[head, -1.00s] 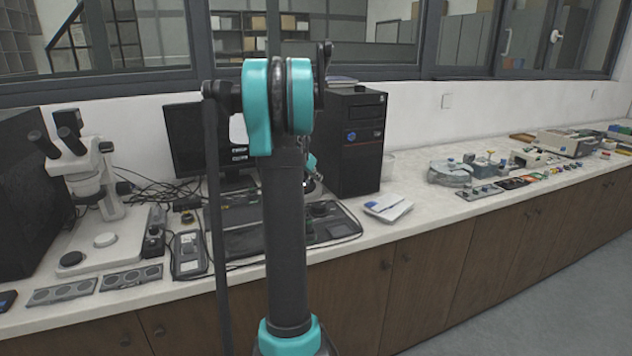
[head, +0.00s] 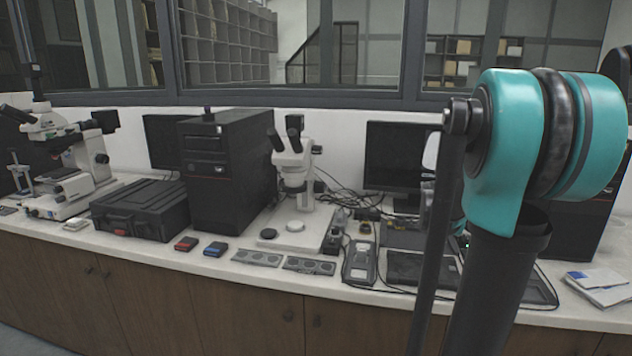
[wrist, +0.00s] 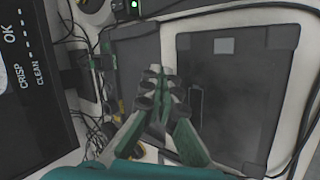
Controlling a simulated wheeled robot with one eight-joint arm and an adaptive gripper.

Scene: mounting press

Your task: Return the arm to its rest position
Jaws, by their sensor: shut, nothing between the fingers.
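My arm stands at the right of the head view, with a teal and black joint above a dark link. My gripper is mostly hidden behind the arm in the head view. In the wrist view my gripper (wrist: 160,95) is shut, its fingertips together with nothing between them. It is over the bench, in front of dark flat panels (wrist: 222,100). How high it is above them I cannot tell.
A monitor (head: 392,160) stands behind the arm, with loose cables beside it. A stereo microscope (head: 292,165), a black computer tower (head: 228,160), a black case (head: 140,210) and a larger microscope (head: 75,150) line the bench. White booklets (head: 600,285) lie at the right.

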